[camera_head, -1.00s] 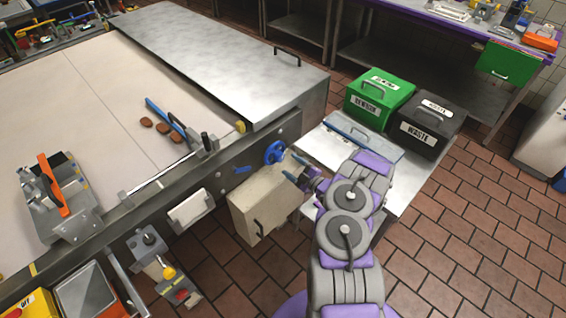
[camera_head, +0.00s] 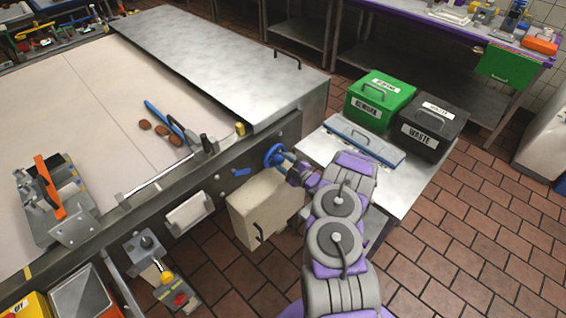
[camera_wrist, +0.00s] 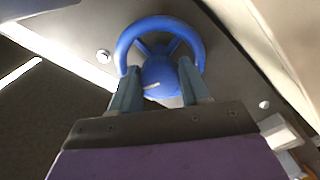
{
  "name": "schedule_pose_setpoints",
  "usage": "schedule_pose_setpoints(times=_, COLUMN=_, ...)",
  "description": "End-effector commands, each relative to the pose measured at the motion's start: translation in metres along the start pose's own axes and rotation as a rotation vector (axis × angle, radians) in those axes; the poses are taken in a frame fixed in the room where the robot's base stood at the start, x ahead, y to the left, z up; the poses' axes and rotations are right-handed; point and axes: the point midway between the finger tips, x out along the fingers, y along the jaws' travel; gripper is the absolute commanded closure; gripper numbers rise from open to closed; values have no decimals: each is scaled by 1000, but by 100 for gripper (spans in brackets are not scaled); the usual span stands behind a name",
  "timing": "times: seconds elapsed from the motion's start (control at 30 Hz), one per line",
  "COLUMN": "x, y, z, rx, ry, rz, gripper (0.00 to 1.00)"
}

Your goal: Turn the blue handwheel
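The blue handwheel (camera_head: 273,154) is mounted on the dark side panel of the conveyor machine. In the wrist view the handwheel (camera_wrist: 197,38) fills the upper middle, with its round blue hub between my fingers. My gripper (camera_head: 287,163) is right at the wheel in the head view. In the wrist view my gripper (camera_wrist: 155,80) has its two fingers apart, one on each side of the hub, with the tips near the lower part of the rim. I cannot tell whether the fingers touch the hub or rim.
A beige box (camera_head: 262,207) hangs below the wheel. A small blue lever (camera_head: 241,172) sits left of it. A steel table (camera_head: 400,187) holds a green rework bin (camera_head: 381,98) and a black waste bin (camera_head: 432,127). Brick-tiled floor (camera_head: 470,230) is open at the right.

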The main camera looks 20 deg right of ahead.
Motion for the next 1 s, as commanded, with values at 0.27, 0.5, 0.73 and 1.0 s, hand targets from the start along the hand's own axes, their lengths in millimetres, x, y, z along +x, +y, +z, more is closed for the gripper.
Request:
schedule_pose_setpoints(times=0.27, x=0, y=-1, z=0, rx=0, ry=0, rz=-1, gripper=81)
schedule_pose_setpoints(times=0.5, x=0, y=-1, z=0, rx=11, ry=0, rz=-2, gripper=87)
schedule_pose_setpoints(times=0.73, x=0, y=1, z=-2, rx=89, ry=0, rz=-2, gripper=87)
schedule_pose_setpoints(times=1.0, x=-1, y=1, z=-2, rx=298, ry=-1, rz=-3, gripper=87)
